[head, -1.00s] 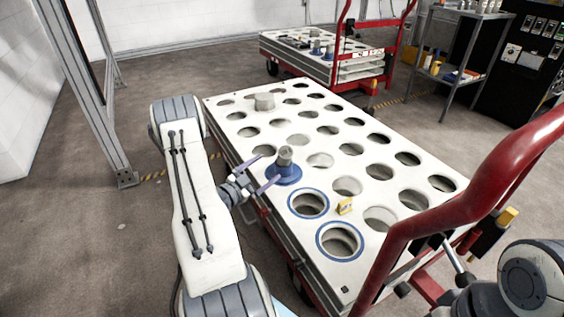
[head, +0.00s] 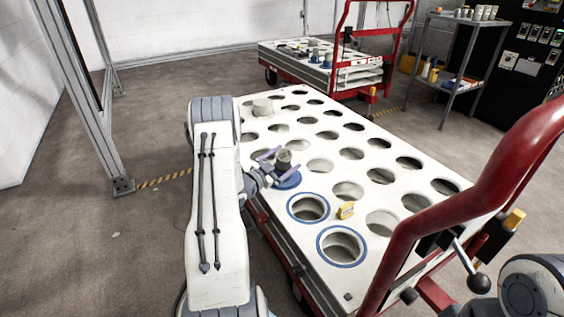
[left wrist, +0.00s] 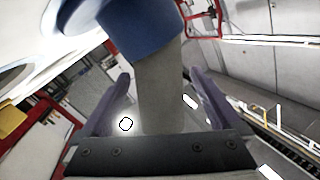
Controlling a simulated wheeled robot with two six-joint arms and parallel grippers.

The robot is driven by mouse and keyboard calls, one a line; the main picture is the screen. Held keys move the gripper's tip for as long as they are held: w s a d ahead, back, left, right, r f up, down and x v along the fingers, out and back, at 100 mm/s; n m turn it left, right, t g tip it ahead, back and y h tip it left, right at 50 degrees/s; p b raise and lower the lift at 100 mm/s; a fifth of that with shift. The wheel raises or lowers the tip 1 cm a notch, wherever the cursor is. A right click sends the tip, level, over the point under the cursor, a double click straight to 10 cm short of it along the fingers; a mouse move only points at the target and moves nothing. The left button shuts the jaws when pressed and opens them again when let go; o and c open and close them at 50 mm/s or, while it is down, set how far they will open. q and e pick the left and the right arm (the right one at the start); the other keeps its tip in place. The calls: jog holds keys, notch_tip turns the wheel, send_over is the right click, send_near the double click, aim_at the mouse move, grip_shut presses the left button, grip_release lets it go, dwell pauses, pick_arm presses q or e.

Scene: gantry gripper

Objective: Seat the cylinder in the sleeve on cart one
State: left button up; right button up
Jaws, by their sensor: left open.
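A grey cylinder (head: 283,160) stands upright on a blue flanged base (head: 287,180) on the near cart's white top (head: 325,185). My left gripper (head: 275,167) is open, with its purple fingers on either side of the cylinder. In the left wrist view the grey cylinder (left wrist: 160,95) lies between the spread fingers, and the blue part (left wrist: 125,30) is beyond it. Contact cannot be told. Two blue-ringed sleeves sit in holes nearer to me, one (head: 308,194) beside the blue base and one (head: 343,264) at the near end. My right gripper is out of view.
A pale round piece (head: 262,105) stands farther back among several open holes. The cart's red handle (head: 460,185) rises at right. A second cart (head: 290,55) and a shelf (head: 465,50) stand behind.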

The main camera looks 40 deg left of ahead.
pick_arm(q)
grip_shut()
jog(key=shift+r, duration=0.15)
